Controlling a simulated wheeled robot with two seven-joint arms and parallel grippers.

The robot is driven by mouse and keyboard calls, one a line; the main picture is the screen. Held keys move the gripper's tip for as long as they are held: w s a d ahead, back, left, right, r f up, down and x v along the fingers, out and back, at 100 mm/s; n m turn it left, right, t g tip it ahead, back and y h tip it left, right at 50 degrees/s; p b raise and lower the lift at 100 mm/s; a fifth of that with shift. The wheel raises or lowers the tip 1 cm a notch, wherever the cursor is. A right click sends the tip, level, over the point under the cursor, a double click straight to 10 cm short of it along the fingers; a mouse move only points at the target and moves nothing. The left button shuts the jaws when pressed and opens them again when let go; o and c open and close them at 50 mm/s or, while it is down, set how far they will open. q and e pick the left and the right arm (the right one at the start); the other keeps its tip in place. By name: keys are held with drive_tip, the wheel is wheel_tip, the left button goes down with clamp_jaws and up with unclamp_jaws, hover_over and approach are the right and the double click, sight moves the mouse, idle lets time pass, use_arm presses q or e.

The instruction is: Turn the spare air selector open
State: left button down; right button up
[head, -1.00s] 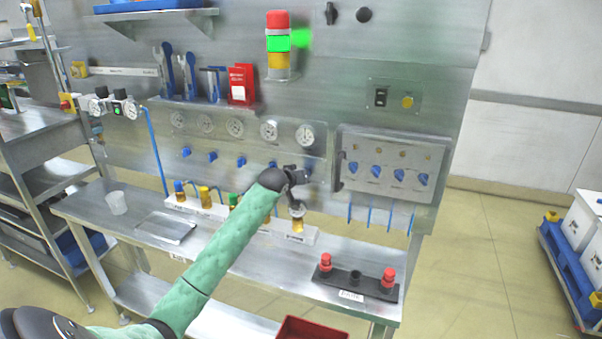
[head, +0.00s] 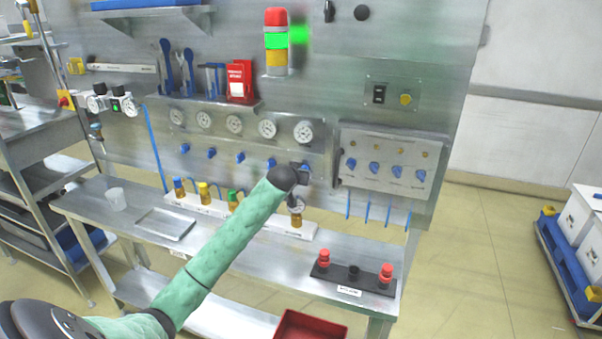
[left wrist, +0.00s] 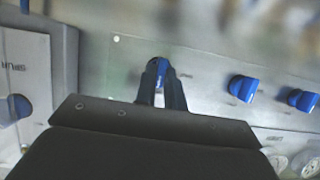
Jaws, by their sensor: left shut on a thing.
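A row of blue selector knobs (head: 241,158) sits below the round gauges on the wall panel. My left gripper (left wrist: 161,80) is shut on the blue knob (left wrist: 162,68) at the right end of that row. In the head view the left gripper (head: 303,168) and my wrist largely hide this knob. In the left wrist view only its blue top shows between the two dark fingers, so its exact angle is hard to tell. Two neighbouring blue knobs (left wrist: 243,88) show to its right there, free of the gripper. My right gripper is not in view.
A raised box with several blue knobs (head: 396,171) stands right of the gauge panel; its edge is close in the left wrist view. Below are a white rack of coloured-capped bottles (head: 203,195), a black holder with red knobs (head: 352,280) and a red bin (head: 310,327).

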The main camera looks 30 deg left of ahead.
use_arm(q)
drive_tip(key=c, duration=1.5)
unclamp_jaws()
drive_tip(key=shift+f, duration=0.1)
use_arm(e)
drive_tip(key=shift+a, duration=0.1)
